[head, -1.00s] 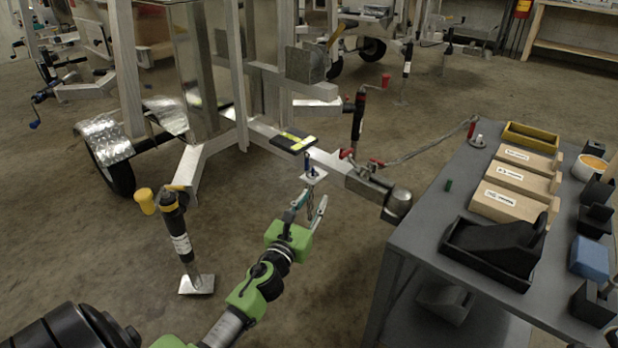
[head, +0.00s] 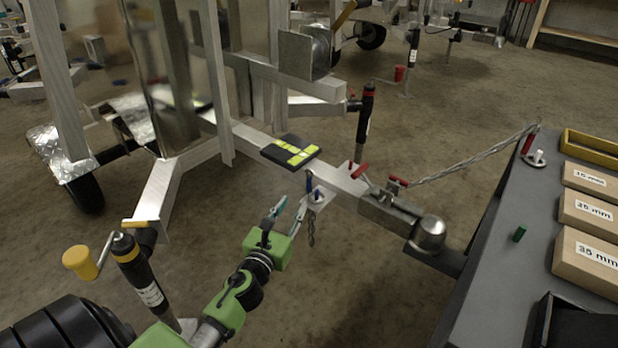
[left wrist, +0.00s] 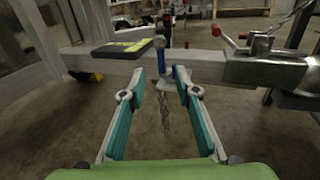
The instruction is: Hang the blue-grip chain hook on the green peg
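The blue-grip chain hook (head: 309,183) stands upright at a small pale plate on the side of the trailer drawbar, and its chain (head: 311,230) hangs below. The blue grip also shows in the left wrist view (left wrist: 159,44), just beyond the fingertips and roughly centred between them. My left gripper (head: 287,210) is open and empty, low and left of the hook; it also shows in the left wrist view (left wrist: 160,76). Contact with the hook is not visible. A short green peg (head: 520,233) stands on the grey table at the right. My right gripper is not in view.
The aluminium drawbar (head: 245,135) carries a black-and-yellow pad (head: 291,151) and ends in a coupling (head: 428,235) near the grey table (head: 490,255). A cable (head: 465,165) runs to the table. Labelled wooden blocks (head: 590,213) lie there. A yellow-handled jack (head: 135,265) stands left of my arm.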

